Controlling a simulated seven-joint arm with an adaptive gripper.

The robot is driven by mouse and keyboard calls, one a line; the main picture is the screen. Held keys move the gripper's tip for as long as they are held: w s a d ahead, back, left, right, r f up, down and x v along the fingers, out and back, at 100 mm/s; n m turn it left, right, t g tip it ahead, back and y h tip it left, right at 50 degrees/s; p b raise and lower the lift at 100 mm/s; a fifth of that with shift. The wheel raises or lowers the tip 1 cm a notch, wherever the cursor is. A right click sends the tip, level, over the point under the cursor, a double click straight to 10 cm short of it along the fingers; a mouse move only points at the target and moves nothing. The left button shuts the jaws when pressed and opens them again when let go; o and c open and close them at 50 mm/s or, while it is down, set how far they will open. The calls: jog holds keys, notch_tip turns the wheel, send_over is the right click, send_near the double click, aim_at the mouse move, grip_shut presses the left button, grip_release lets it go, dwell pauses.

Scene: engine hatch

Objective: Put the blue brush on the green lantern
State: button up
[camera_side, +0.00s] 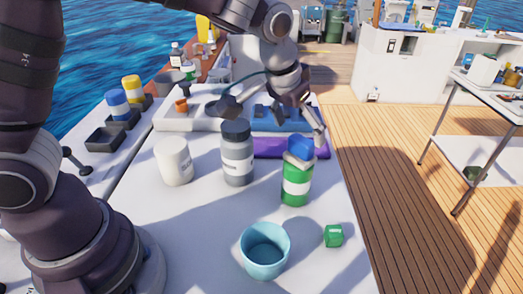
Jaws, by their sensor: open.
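I cannot make out a clear brush or lantern shape. A green can with a white band (296,187) stands upright at the front right of the white table. A small blue block-like piece (300,148) sits on its pale top, slightly tilted. A small green block (333,236) lies apart, near the table's right edge. My gripper (296,122) is open, just above and behind the blue piece. One finger comes down close to the blue piece's right side; I cannot tell whether they touch.
A grey jar (237,160), a white jar (174,162) and a light-blue cup (265,252) stand nearby. A purple tray-like piece (275,148) lies behind the can. Black bins (105,138) sit at the left.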

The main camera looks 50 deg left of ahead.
jog(key=v, duration=0.9)
jog(key=s+a+f, duration=0.1)
jog(key=s+a, duration=0.3)
jog(key=s, duration=0.2)
jog(key=s+a+f+t, duration=0.1)
jog(key=s+a+f, duration=0.1)
jog(key=s, duration=0.5)
jog(key=shift+s+a, duration=0.2)
jog(key=shift+a, duration=0.7)
